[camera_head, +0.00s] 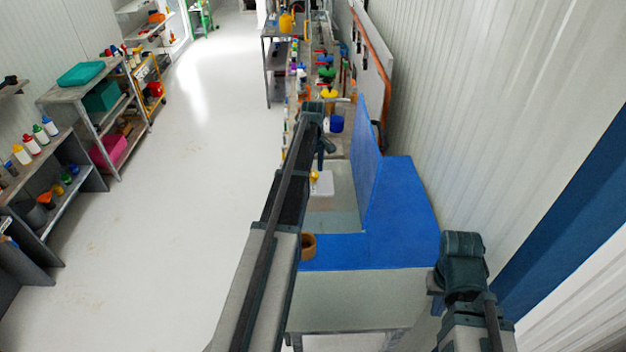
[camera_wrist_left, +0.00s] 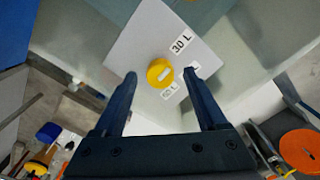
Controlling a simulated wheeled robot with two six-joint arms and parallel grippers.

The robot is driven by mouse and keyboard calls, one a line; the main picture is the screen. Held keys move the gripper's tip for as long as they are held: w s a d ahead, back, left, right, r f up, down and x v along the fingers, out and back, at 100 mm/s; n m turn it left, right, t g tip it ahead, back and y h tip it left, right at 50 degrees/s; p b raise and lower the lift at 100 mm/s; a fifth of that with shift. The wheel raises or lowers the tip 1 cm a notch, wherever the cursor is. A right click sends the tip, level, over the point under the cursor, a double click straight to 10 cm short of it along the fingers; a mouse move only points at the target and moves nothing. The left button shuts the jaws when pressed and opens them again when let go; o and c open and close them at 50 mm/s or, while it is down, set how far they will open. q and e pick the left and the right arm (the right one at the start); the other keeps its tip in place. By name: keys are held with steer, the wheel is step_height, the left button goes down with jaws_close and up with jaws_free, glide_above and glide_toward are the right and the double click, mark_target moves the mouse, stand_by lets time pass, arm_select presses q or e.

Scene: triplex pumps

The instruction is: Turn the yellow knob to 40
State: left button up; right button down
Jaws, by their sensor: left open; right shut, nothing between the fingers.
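The yellow knob (camera_wrist_left: 159,73) sits on a white panel (camera_wrist_left: 133,57) in the left wrist view. A short white mark lies slanted across its face; I cannot tell which label it indicates. A label reading "30 L" (camera_wrist_left: 181,43) is up and right of the knob. Another label to the right is partly hidden by a finger, and one below is hard to read. My left gripper (camera_wrist_left: 160,77) is open, its fingers on either side of the knob, with gaps. In the head view the knob (camera_head: 315,176) shows small below my left gripper (camera_head: 322,160). My right gripper is not visible.
The white box stands on a bench beside an upright blue panel (camera_head: 366,160). A blue surface (camera_head: 400,225) and an orange-brown ring (camera_head: 308,245) are nearer. A cluttered bench lies beyond. Shelves (camera_head: 75,92) line the left, with clear floor (camera_head: 185,180) between.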

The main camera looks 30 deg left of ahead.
arm_select(q)
steer(key=shift+f, duration=0.4)
arm_select(e)
steer(key=shift+f, duration=0.4)
arm_select(q)
jaws_close()
steer(key=shift+m, duration=0.4)
steer(key=m, duration=0.5)
steer(key=shift+m, duration=0.3)
steer(key=m, duration=0.5)
steer(key=shift+m, duration=0.4)
